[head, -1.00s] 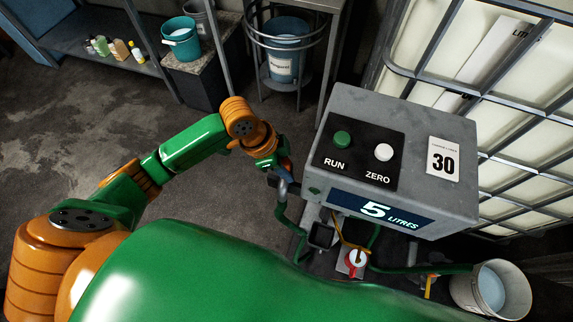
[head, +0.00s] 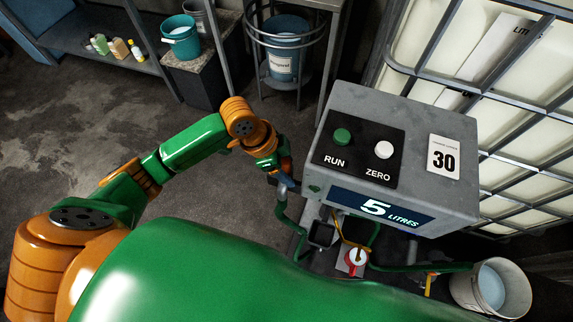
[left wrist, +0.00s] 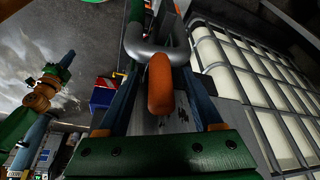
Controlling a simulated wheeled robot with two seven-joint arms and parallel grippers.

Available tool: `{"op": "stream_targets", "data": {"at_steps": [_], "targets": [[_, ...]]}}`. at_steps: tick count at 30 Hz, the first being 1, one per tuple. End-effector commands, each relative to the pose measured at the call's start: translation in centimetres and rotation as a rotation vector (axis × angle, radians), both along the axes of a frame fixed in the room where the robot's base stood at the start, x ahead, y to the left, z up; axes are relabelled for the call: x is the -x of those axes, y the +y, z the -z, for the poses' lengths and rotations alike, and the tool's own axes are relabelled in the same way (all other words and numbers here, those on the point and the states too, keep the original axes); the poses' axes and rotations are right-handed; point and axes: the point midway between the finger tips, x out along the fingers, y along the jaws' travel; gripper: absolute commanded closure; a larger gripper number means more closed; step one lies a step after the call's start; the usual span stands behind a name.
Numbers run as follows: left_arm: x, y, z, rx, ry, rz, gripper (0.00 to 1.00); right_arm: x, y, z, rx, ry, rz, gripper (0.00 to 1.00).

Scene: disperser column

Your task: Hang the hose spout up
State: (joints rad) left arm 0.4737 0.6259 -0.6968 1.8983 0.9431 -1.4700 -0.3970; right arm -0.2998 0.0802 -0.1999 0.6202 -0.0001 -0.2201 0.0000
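The hose spout (head: 286,182) is a grey bent pipe at the left side of the grey dispenser box (head: 400,150). A green hose (head: 283,217) hangs from it and runs down towards the column's foot. My left gripper (head: 284,170) is at the spout, beside the box's lower left corner. In the left wrist view the grey pipe (left wrist: 150,55) curves across the ends of my blue fingers, with an orange rounded part (left wrist: 160,88) between them. The fingers look shut on the spout; their tips are partly hidden by it. I cannot make out the spout's hanger. My right gripper is not in view.
The box has RUN and ZERO buttons and a display reading 5 LITRES. Below it are a red-and-white valve (head: 355,258) and hoses. A white bucket (head: 490,287) stands at right, before a caged tank (head: 510,120). Open floor lies left of the column.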

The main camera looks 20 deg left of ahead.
Motion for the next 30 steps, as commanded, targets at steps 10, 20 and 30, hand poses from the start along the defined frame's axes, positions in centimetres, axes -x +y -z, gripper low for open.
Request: {"op": "stream_targets", "data": {"at_steps": [10,20,30], "targets": [[0.3,0.9,-2.0,-0.002,-0.003,0.001,0.33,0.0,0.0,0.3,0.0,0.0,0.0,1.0],[1.0,2.4,-6.6,-0.001,-0.001,0.001,0.33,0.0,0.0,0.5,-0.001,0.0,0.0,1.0],[1.0,2.4,-6.6,-0.001,0.0,0.0,0.33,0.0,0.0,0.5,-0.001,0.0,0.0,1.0]]}}
